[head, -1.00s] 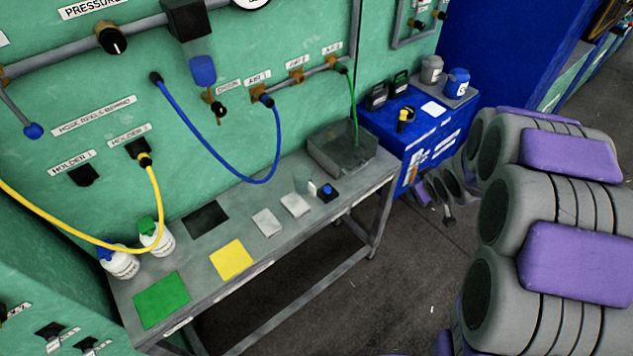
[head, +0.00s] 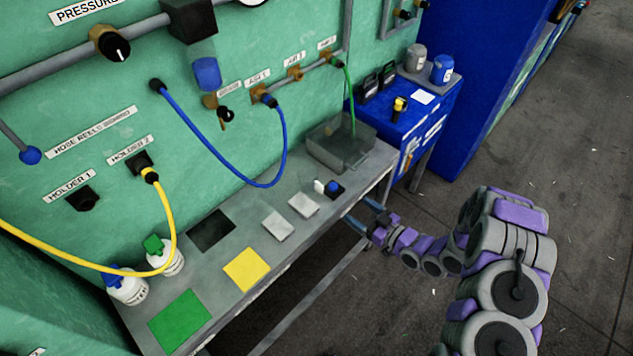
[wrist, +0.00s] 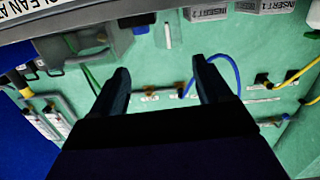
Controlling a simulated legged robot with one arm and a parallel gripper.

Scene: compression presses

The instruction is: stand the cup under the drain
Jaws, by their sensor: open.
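A small white upright piece (head: 319,186) stands on the bench beside a blue knob on a black base; it looks like the cup, but is too small to be sure. It also shows in the wrist view (wrist: 168,35), which is upside down. The drain valve (head: 210,101) is on the green wall, under a blue bowl (head: 207,72), with a black handle. My gripper (head: 357,211) is open and empty at the bench's front edge, to the right of the white piece and apart from it. In the wrist view my fingers (wrist: 161,68) stand wide apart.
The grey bench (head: 375,163) holds a translucent bin (head: 340,152), coloured pads and two white bottles at the left. A blue hose (head: 205,142) and a yellow hose (head: 165,200) hang before the wall. A blue cabinet (head: 440,105) stands right. The floor at right is clear.

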